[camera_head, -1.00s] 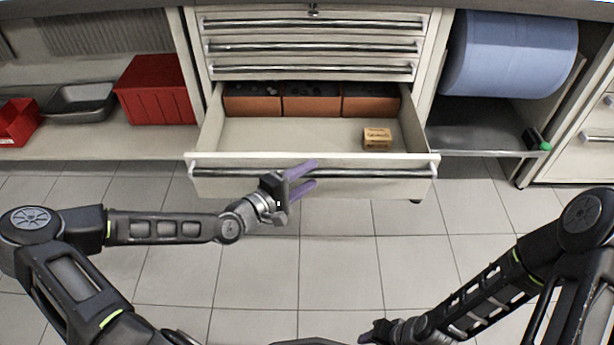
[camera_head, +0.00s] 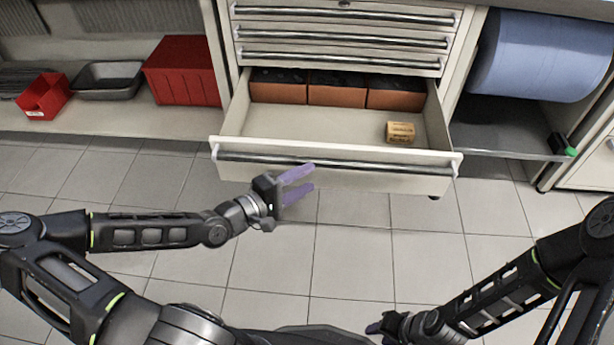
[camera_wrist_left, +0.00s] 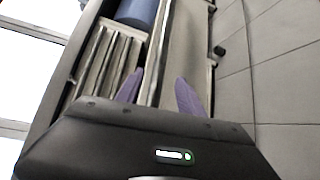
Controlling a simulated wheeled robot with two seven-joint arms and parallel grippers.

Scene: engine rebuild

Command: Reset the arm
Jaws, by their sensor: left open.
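My left gripper (camera_head: 305,182) is open and empty, its purple fingers pointing right just in front of the open drawer's handle bar (camera_head: 330,167). The fingers overlap the drawer front's lower part in the head view, and I cannot tell if they touch it.
The open drawer (camera_head: 330,178) holds several orange bins (camera_head: 336,92) at its back and a small tan box (camera_head: 400,132). A red bin (camera_head: 182,72), a grey tray (camera_head: 107,80) and a small red bin (camera_head: 45,97) sit on the left shelf. A blue roll (camera_head: 545,55) is at right. The floor is clear.

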